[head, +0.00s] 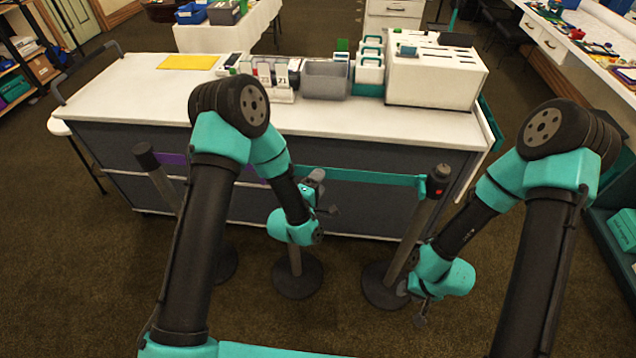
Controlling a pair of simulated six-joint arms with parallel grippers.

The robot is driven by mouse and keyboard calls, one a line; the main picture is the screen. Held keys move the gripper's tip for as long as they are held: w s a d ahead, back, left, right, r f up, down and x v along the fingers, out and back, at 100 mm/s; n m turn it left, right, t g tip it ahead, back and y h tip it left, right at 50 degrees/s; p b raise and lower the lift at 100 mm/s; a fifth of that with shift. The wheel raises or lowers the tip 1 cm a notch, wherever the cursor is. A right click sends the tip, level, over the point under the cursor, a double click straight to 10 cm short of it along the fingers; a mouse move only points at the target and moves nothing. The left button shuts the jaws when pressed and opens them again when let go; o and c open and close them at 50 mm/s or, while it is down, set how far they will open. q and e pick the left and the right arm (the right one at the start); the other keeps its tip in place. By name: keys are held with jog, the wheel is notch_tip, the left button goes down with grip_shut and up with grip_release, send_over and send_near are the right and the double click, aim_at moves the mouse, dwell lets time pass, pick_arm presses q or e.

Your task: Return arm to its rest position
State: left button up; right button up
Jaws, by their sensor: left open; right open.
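My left arm comes in from the left and bends down in front of the counter. Its gripper (327,206) is open and small in view, close to the middle barrier post, and seems to hold nothing. My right arm bends down on the right. Its gripper (420,311) is open, low over the carpet beside the right post's base, and seems to hold nothing. I cannot tell whether either gripper touches a post.
A white-topped counter (381,121) stands ahead, with a grey bin (326,80) and a white cabinet (436,75) on it. Before it stand a left post (157,170), a middle post base (297,279) and a right post (424,212), joined by purple and teal (372,175) belts.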

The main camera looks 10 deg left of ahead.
pick_arm(q)
jog(key=s+a+f+m+g+y, duration=0.3)
jog(key=s+a+f+m+g, duration=0.35)
jog(key=s+a+f, duration=0.35)
jog(key=s+a+f+m+g, duration=0.2)
jog(key=s+g, duration=0.2)
jog(key=s, duration=0.4)
jog(key=s+a+f+m+g, duration=0.2)
jog(key=s+a+m+g, duration=0.1)
jog(key=s+g, duration=0.2)
jog(key=s, duration=0.2)
jog(key=shift+s+a+f, duration=0.25)
jog(key=shift+s+f, duration=0.15)
jog(key=shift+o, duration=0.3)
jog(key=shift+w+y, duration=0.1)
jog(key=shift+y, duration=0.2)
dwell(0.9)
